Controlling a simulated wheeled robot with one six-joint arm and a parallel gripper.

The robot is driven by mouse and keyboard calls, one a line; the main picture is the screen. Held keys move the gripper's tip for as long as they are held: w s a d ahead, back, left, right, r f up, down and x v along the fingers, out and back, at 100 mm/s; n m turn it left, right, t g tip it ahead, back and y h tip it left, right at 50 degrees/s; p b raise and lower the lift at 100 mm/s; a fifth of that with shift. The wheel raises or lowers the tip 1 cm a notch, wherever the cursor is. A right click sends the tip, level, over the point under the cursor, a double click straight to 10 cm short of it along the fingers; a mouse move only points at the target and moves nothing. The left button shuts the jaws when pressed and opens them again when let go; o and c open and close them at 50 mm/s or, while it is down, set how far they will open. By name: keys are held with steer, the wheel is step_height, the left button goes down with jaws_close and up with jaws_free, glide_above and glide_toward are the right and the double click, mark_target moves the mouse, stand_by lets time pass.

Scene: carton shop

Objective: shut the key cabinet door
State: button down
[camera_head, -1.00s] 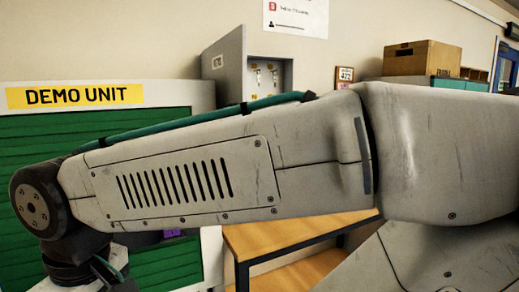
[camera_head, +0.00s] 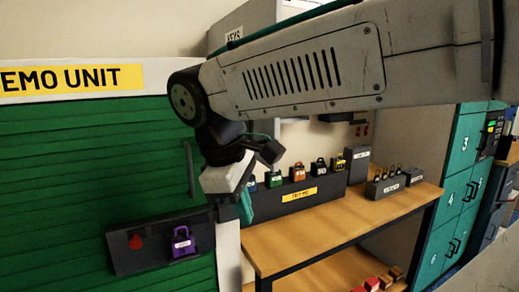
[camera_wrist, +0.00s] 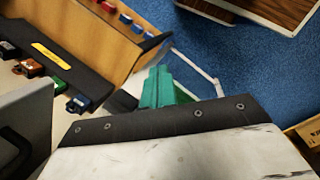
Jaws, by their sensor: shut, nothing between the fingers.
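The grey key cabinet's door (camera_head: 240,28) shows at the top of the head view, bearing a keys label and standing open, out from the wall. My arm crosses in front and hides most of the cabinet and its inside. My gripper (camera_head: 246,204) hangs below and in front of the door, pointing down, its teal fingers closed and empty. In the wrist view the teal fingers (camera_wrist: 158,88) are together. A grey panel (camera_wrist: 25,130) at the left edge there may be the cabinet door; I cannot tell for sure.
A wooden bench (camera_head: 335,222) carries a rack of padlocks (camera_head: 300,195). A green shutter unit (camera_head: 80,175) with a lock tray and purple padlock (camera_head: 181,243) stands left. Teal lockers (camera_head: 462,185) stand right. Blue floor (camera_wrist: 240,60) shows in the wrist view.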

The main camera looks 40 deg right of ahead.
steer(key=w+r+n+g+h, duration=0.2)
steer(key=w+r+n+h, duration=0.5)
steer(key=w+r, duration=0.6)
steer(key=s+d+f+n+y, duration=0.1)
steer(key=s+d+f, duration=0.1)
steer(key=d+f, duration=0.5)
steer(key=d, duration=0.3)
steer(key=shift+s+d, duration=0.3)
steer(key=shift+s, duration=0.1)
steer(key=shift+n, duration=0.3)
